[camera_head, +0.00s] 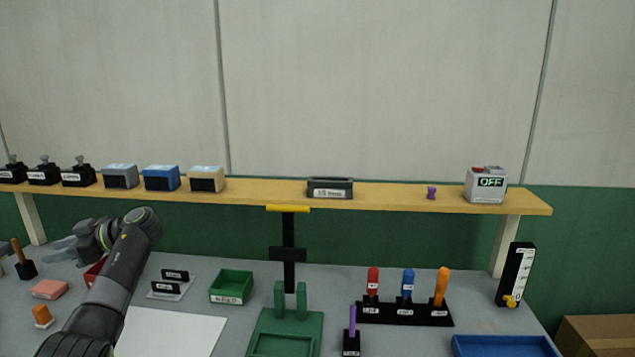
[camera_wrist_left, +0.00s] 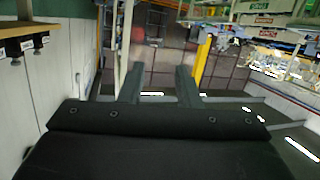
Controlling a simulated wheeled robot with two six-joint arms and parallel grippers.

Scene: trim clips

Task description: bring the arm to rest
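My left arm comes in from the lower left in the head view, and its gripper (camera_head: 62,249) points left above the left part of the grey table, below the shelf. In the left wrist view the two fingers of the left gripper (camera_wrist_left: 160,84) stand apart with nothing between them. Beyond them are the floor and the room's far side. The gripper touches nothing that I can see. My right gripper is in neither view.
A wooden shelf (camera_head: 265,193) with boxes and an OFF device (camera_head: 486,185) runs behind the table. Near my left arm are a red tray (camera_head: 94,272), a pink block (camera_head: 49,289) and a green bin (camera_head: 232,287). A rack of coloured handles (camera_head: 404,312) stands at right.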

